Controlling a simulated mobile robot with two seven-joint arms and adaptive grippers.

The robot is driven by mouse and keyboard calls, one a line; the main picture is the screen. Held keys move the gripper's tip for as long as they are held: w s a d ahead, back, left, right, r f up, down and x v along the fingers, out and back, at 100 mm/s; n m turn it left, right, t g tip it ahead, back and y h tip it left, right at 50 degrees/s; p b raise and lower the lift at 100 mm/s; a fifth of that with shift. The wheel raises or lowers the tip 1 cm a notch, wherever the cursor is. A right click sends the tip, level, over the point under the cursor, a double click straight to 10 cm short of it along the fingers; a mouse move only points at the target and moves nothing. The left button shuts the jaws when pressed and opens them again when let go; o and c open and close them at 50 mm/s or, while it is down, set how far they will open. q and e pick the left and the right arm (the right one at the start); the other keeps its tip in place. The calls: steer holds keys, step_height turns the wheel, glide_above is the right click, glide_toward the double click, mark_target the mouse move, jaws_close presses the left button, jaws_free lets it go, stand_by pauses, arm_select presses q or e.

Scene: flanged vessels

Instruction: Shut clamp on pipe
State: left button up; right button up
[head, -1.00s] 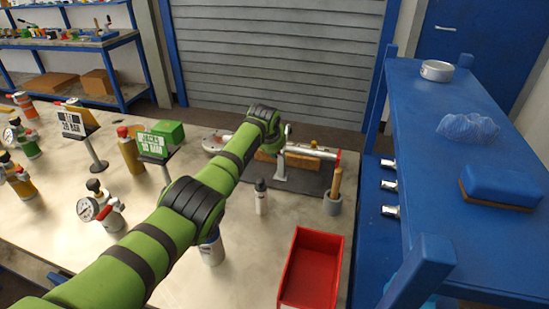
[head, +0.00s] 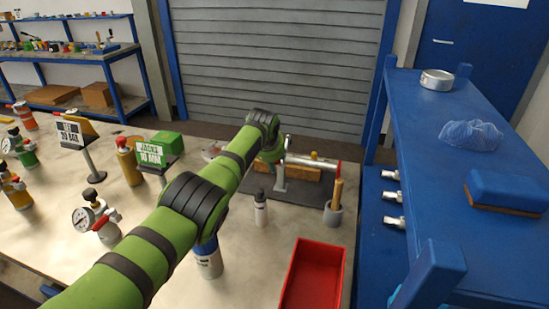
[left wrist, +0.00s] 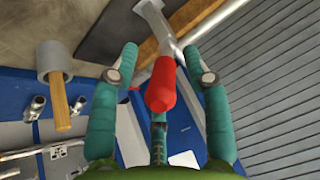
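A silver pipe (head: 312,161) lies across a stand on a dark mat at the back of the workbench, with a bit of red at its right end. In the left wrist view, a metal lever with a red grip (left wrist: 161,88), seemingly the clamp's handle, extends from the top toward me. My left gripper (left wrist: 159,52) is open, its two teal fingers on either side of the red grip with gaps visible. In the head view my green left arm hides most of the gripper and the clamp. The clamp's jaws cannot be made out. My right gripper is not in view.
A red bin (head: 315,272) and a white bottle (head: 260,210) are nearer. A blue shelf unit (head: 425,110) bounds the right side. Gauge vessels and signs stand at left.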

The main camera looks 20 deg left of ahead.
arm_select(q)
steer(key=shift+w+d+r, duration=0.1)
steer(key=shift+w+r, duration=0.05)
steer(key=shift+r, duration=0.2)
steer(key=shift+r, duration=0.4)
steer(key=v, duration=1.1)
steer(key=shift+s+f, duration=0.15)
steer(key=shift+s, duration=0.2)
